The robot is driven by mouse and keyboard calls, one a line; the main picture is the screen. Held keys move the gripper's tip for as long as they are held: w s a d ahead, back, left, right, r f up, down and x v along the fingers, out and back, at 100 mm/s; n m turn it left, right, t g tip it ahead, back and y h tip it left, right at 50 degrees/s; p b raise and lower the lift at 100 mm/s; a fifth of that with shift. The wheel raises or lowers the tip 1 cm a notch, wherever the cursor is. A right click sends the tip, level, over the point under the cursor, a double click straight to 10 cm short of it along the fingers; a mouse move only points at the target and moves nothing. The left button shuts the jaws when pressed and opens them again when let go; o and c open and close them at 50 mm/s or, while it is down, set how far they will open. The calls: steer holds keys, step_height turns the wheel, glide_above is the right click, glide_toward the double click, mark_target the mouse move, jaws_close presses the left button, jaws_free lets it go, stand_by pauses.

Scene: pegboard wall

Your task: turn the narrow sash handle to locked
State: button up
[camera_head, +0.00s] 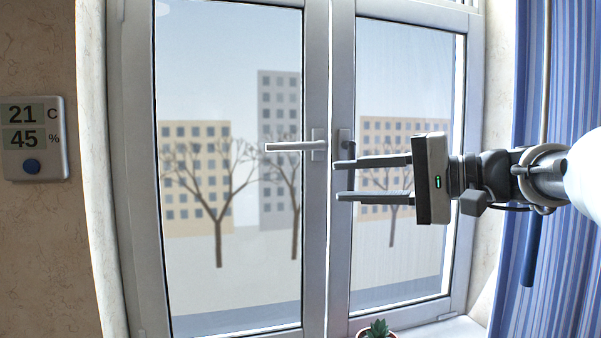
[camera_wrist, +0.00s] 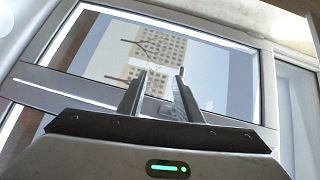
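The window has two sashes. The fingers are spread apart, one above the other. The wrist view also shows my gripper (camera_wrist: 164,76) with a gap between the fingers. I cannot tell whether a finger touches the handle.
The left sash has its own pale handle (camera_head: 295,146), its lever lying horizontal to the left. A small potted plant (camera_head: 378,330) stands below on the sill (camera_head: 440,332). A blue striped curtain (camera_head: 555,70) hangs at the right. A thermometer panel (camera_head: 34,138) is on the left wall.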

mark_target(291, 148)
steer(key=w+d+r+t+y+b, duration=0.1)
steer(key=w+d+r+y, duration=0.2)
steer(key=shift+n, duration=0.4)
steer(key=x, duration=1.7)
steer(key=shift+f, duration=0.4)
jaws_close()
